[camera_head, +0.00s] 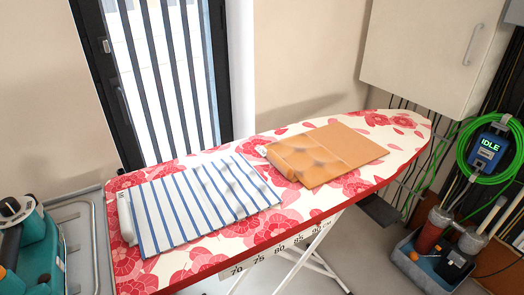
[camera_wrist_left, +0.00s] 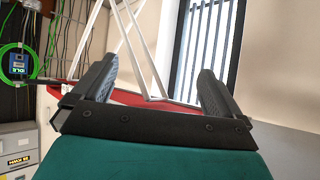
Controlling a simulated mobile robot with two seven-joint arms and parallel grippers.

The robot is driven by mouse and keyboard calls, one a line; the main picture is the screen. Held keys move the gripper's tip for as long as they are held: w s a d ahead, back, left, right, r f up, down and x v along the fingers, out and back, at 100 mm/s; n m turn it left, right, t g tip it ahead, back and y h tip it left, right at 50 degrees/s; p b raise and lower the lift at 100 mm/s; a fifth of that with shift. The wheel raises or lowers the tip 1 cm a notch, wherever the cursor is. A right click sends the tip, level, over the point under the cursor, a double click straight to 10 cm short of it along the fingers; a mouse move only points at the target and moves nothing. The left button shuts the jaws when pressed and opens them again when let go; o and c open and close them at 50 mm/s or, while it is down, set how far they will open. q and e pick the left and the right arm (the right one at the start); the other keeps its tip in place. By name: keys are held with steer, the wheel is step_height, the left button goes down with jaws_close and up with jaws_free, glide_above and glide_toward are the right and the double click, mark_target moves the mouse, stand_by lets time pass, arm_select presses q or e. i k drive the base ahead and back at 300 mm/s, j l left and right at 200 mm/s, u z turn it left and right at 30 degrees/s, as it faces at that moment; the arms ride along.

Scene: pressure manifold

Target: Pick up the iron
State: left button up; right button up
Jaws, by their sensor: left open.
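I do not see a clearly recognisable iron in either view. A teal and black shape (camera_head: 35,245) is cut off at the lower left of the head view, beside the board's metal rack (camera_head: 82,240); I cannot tell if it is the iron or part of my arm. My left gripper (camera_wrist_left: 155,88) is open and empty in the left wrist view, with its two dark fingers wide apart. The ironing board's red underside and white legs (camera_wrist_left: 140,45) show beyond the fingers. My right gripper is not in view.
The floral ironing board (camera_head: 325,205) holds a blue-striped cloth (camera_head: 200,203) and a folded orange cloth (camera_head: 335,155). A barred window (camera_head: 165,80) stands behind. At right are a cabinet (camera_head: 425,50), a charger with green cable (camera_head: 488,147), and a blue caddy (camera_head: 430,272).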

mark_target(34, 251)
steer(key=u, duration=1.65)
steer(key=z, duration=2.1)
steer(key=u, duration=2.1)
